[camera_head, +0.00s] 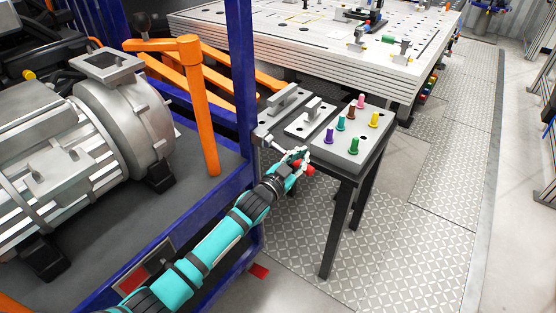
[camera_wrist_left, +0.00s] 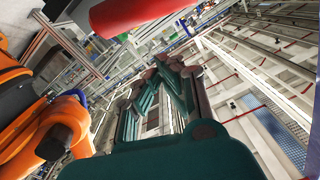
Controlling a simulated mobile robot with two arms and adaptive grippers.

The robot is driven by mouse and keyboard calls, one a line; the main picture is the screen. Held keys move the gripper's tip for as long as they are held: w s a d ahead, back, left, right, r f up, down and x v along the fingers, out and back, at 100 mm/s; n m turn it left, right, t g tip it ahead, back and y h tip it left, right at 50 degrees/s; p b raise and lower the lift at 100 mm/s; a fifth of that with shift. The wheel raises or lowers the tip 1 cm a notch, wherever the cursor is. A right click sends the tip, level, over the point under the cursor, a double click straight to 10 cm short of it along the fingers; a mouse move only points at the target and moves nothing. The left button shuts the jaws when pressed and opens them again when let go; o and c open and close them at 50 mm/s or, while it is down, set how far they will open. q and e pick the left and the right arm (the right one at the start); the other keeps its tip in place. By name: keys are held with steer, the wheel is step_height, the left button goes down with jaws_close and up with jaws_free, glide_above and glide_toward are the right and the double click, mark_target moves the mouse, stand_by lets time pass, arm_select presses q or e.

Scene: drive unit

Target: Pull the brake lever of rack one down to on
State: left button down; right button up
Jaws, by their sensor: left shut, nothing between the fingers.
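My left gripper (camera_head: 298,160) is at the end of the teal arm, beside the blue rack post (camera_head: 243,75) and in front of the small table. It is shut with nothing between its fingers. A red grip (camera_head: 304,168), which looks like the brake lever's handle, shows right against the gripper. In the left wrist view the red grip (camera_wrist_left: 135,12) is large and close at the top, beside the fingers (camera_wrist_left: 172,72) and not between them. A thin grey rod runs from the post toward the gripper. The gripper hides part of it, and I cannot tell contact.
A small table (camera_head: 372,150) with coloured pegs stands just right of the gripper. A large perforated table (camera_head: 330,45) is behind. The rack holds a grey motor (camera_head: 120,110) and orange bars (camera_head: 200,110). Patterned floor (camera_head: 420,230) at the right is clear.

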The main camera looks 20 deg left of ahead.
arm_select(q)
steer(key=b+v, duration=0.2)
steer(key=v, duration=0.8)
steer(key=shift+s+r, duration=0.2)
steer(key=shift+r, duration=0.1)
arm_select(e)
steer(key=shift+s+a+f, duration=0.1)
steer(key=shift+s+f, duration=0.15)
steer(key=shift+f, duration=0.25)
